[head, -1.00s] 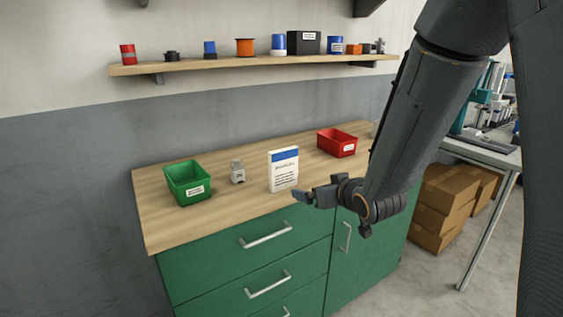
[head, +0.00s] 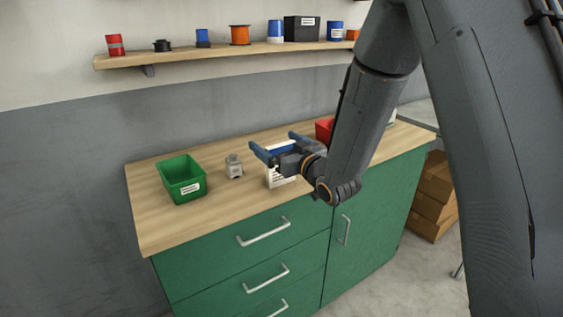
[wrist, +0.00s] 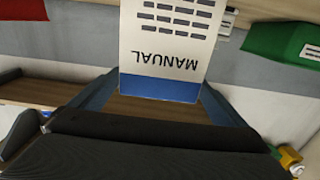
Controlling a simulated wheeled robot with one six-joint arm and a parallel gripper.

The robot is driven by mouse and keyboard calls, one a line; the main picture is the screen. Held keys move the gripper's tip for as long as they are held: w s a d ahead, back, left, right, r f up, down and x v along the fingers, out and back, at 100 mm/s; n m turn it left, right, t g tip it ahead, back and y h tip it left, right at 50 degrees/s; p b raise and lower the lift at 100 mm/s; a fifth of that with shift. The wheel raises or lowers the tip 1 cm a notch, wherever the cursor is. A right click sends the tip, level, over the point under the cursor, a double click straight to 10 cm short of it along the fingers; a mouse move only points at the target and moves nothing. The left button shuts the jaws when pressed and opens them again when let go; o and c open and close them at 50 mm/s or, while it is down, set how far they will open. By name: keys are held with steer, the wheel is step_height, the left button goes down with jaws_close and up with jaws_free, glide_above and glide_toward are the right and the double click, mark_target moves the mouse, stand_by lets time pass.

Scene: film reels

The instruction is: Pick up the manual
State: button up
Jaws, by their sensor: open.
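The manual is a white upright box-like booklet with a blue band, standing on the wooden worktop. In the head view the manual (head: 271,179) is partly hidden behind my gripper (head: 276,145). In the wrist view the manual (wrist: 170,50) shows upside down, with its "MANUAL" lettering and blue band facing the camera. My gripper (wrist: 160,88) is open, with one finger towards each side of the blue band. I cannot tell whether either finger touches it.
A green bin (head: 183,186) and a small grey object (head: 234,168) stand left of the manual. A red bin (head: 324,128) is behind my arm. A shelf (head: 200,55) with several items runs along the wall above. The worktop's front left (head: 165,225) is clear.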

steer(key=shift+x, duration=0.85)
steer(key=c, duration=1.5)
steer(key=shift+c, duration=0.3)
steer(key=shift+r, duration=0.1)
